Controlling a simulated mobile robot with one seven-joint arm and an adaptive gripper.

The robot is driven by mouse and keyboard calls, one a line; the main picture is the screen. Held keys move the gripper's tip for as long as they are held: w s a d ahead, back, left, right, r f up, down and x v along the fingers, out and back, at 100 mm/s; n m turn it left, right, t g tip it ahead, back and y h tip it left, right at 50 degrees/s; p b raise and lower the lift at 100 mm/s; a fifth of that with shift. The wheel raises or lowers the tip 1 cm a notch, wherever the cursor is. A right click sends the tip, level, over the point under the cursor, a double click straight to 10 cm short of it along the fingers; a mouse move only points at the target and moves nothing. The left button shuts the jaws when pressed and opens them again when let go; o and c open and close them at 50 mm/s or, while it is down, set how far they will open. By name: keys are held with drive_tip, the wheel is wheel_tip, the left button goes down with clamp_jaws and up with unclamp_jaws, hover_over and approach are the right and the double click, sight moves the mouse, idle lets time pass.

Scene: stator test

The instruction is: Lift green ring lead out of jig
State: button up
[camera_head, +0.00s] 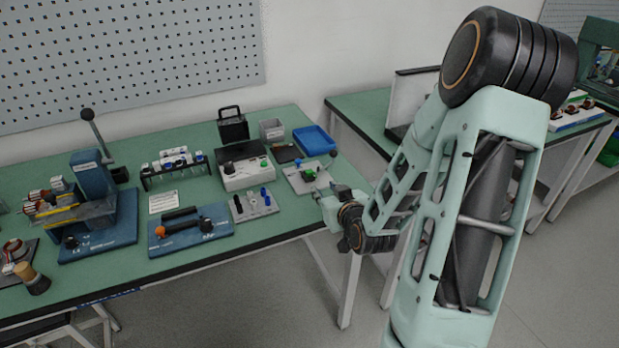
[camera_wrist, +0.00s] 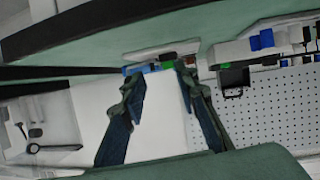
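The jig looks like a light grey plate (camera_head: 296,184) near the right end of the green bench. A small green part (camera_head: 309,173), seemingly the green ring lead, sits on it with dark bits beside it; its ring is too small to make out. My gripper (camera_head: 322,194) is at the plate's near right edge, low and close to the green part. In the wrist view, which is upside down, my gripper (camera_wrist: 159,72) has its two fingers apart with nothing between them.
A grey plate with blue and dark pegs (camera_head: 262,206) lies left of the jig. Behind are a white box with buttons (camera_head: 245,175) and a blue tray (camera_head: 314,141). The bench's front edge (camera_head: 270,243) runs close below. A second bench (camera_head: 362,110) stands right.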

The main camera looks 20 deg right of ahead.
sight(319, 182)
drive_tip(key=shift+x, duration=2.7)
drive_tip(key=shift+d+r, duration=0.1)
drive_tip(key=shift+d, duration=0.1)
clamp_jaws()
